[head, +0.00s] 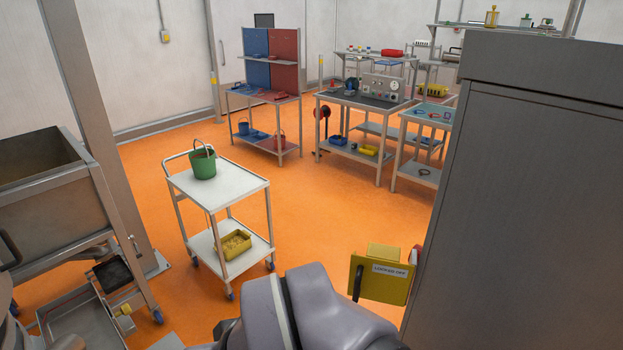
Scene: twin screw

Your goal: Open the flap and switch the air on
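A yellow flap (391,287) with a white label stands out from the left side of the tall grey cabinet, low at the right of the picture. The label seems to read "LOCKED OFF". A yellow block (384,251) shows just above the flap. A dark upright bar (358,283) shows at the flap's left end; I cannot tell what it belongs to. A bit of red (416,255) shows between the flap and the cabinet, mostly hidden. I cannot make out the air switch. My grey arm link fills the bottom middle, and my gripper is not visible.
The grey cabinet (530,200) blocks the right side. A white trolley (240,187) with a green bucket (203,163) stands left of middle. A steel hopper (50,205) is at left. Workbenches stand at the back. Orange floor (310,220) is clear between.

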